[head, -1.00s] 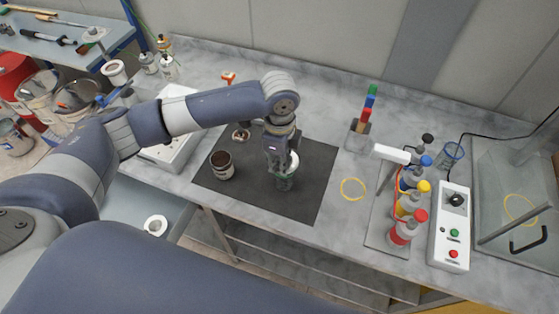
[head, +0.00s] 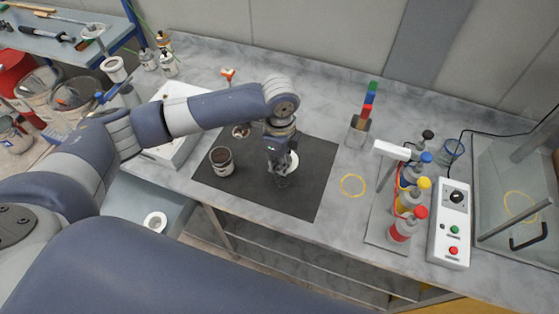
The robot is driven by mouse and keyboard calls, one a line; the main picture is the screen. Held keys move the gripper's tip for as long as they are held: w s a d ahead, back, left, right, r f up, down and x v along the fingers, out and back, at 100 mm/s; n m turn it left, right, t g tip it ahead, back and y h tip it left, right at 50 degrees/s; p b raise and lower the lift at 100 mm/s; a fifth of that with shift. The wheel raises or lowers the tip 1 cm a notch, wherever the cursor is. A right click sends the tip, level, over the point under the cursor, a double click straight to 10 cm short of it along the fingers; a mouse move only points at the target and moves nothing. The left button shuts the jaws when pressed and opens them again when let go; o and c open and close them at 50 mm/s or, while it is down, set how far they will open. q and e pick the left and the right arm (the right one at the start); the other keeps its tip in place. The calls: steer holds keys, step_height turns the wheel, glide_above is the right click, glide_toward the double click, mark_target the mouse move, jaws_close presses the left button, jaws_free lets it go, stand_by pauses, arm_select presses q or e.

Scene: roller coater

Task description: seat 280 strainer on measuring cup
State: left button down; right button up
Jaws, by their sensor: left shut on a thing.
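My left gripper (head: 282,178) is low over the dark mat, pointing down and shut on a small white piece (head: 293,161), which looks like the 280 strainer. Only the right edge of this piece shows beside my fingers; the rest is hidden behind them. The measuring cup does not show clearly now; the area right under my fingers is dark and partly hidden, so I cannot tell whether the strainer touches a cup. My right gripper is not in view.
A can with dark contents (head: 222,161) stands on the dark mat (head: 315,195), left of my gripper. A yellow ring (head: 353,185) lies right of the mat. Capped bottles (head: 406,222) and a control box (head: 453,225) stand farther right. The mat's front right is clear.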

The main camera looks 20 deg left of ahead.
arm_select(q)
steer(key=shift+f, duration=0.8)
steer(key=shift+s+f, duration=0.1)
steer(key=shift+s+f, duration=0.15)
steer(key=shift+f, duration=0.1)
steer(key=shift+s+f, duration=0.2)
steer(key=shift+f, duration=0.3)
steer(key=shift+w+r, duration=0.1)
stand_by(0.3)
steer(key=c, duration=1.6)
jaws_free()
steer(key=shift+a, duration=0.1)
